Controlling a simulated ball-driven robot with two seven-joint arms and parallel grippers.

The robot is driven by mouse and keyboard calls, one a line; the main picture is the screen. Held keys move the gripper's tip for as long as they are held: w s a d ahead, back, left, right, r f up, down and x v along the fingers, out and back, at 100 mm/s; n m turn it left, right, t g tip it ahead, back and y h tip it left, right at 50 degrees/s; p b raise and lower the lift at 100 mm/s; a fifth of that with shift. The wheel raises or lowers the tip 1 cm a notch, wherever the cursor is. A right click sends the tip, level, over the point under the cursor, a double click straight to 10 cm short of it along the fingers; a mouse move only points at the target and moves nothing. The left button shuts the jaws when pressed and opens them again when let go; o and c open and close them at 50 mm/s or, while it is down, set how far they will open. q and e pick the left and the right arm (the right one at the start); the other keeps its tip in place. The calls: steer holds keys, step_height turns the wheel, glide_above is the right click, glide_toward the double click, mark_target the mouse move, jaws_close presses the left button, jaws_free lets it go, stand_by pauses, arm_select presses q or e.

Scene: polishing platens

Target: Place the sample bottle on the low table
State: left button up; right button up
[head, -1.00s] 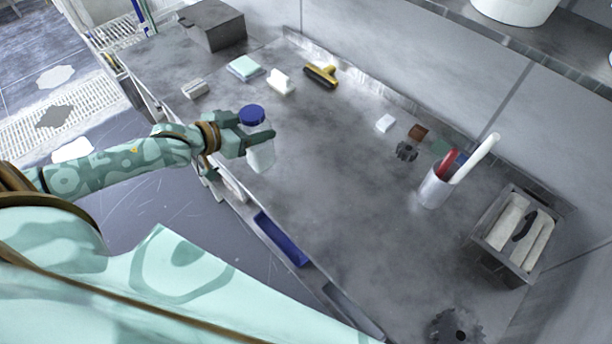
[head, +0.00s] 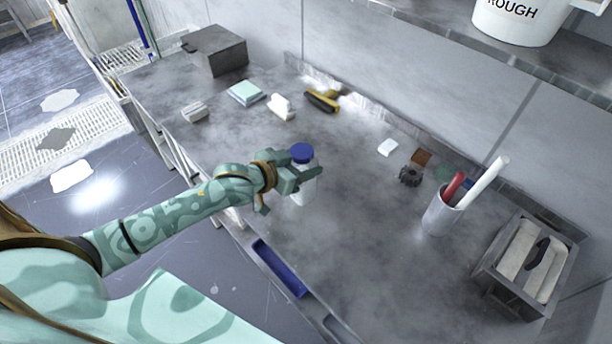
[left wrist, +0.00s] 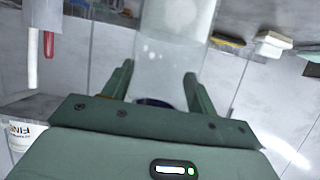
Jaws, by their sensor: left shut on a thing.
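The sample bottle (head: 304,190) is pale and translucent with a blue cap, and is roughly upright in the head view. My left gripper (head: 308,176) is shut on it just below the cap, above the grey metal worktop (head: 340,260). In the left wrist view the bottle (left wrist: 172,50) lies between the two green fingers, its blue cap partly hidden by the gripper body. I cannot tell whether this worktop is the low table, or how high the bottle is above it. My right gripper is not in view.
A white cup (head: 440,216) with red and white rods and a metal box of white rolls (head: 527,262) stand at right. A yellow-handled brush (head: 323,100), a white brush (head: 281,107) and a green-topped block (head: 246,93) lie at the back. A blue tray (head: 278,268) is along the front edge.

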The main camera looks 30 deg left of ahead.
arm_select(q)
steer(key=shift+d+f, duration=0.25)
steer(key=shift+f, duration=0.1)
step_height(320, 180, down, 4)
steer(key=shift+w+d+r+b, duration=0.15)
steer(key=shift+r+b, duration=0.1)
steer(key=shift+b, duration=0.75)
steer(key=shift+r, duration=0.15)
steer(key=o, duration=1.5)
